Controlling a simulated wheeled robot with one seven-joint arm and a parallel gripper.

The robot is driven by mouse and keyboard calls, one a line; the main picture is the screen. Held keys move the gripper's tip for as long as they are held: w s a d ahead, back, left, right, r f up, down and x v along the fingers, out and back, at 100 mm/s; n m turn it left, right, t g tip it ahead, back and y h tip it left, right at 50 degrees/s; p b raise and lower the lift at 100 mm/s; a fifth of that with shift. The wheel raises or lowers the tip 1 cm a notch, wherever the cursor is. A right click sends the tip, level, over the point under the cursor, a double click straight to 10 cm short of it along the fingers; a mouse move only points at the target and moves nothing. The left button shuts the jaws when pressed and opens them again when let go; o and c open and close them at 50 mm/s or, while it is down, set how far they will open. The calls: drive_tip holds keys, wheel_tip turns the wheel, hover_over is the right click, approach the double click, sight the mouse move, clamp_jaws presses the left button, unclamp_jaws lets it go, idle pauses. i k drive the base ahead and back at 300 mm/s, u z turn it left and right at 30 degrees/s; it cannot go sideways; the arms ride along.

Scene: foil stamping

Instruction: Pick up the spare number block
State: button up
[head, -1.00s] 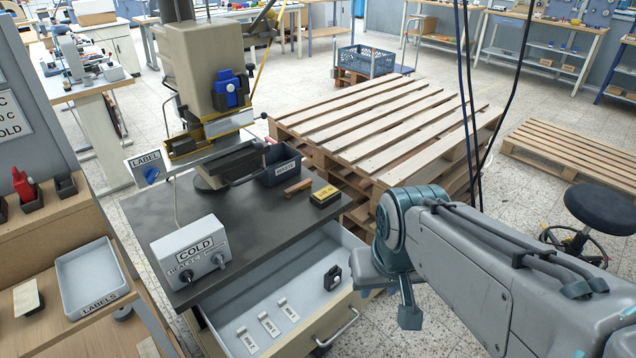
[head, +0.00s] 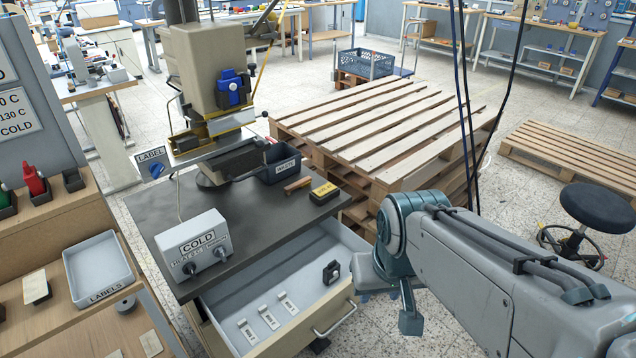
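An open drawer (head: 229,291) under the dark bench top holds a small black block (head: 332,272) with a lighter face, standing near its right side. Three small white tagged pieces (head: 268,318) lie in a row toward its front; their lettering is too small to read. I cannot tell for sure which of these is the spare number block. My arm comes in from the right, with its bent joint beside the drawer. A grey part at its lower end (head: 410,322) hangs right of the drawer, apart from the pieces. My gripper's fingers cannot be made out clearly.
A LABELS tray (head: 72,285) is at left. Stacked pallets (head: 385,125) stand behind; a stool (head: 597,208) is at right.

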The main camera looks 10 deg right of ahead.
sight(327, 192)
drive_tip(key=u, duration=0.15)
drive_tip(key=k, duration=0.3)
drive_tip(key=z, duration=1.35)
drive_tip(key=i, duration=2.3)
drive_tip(key=u, duration=1.3)
drive_tip(key=i, duration=0.5)
drive_tip(key=u, duration=0.45)
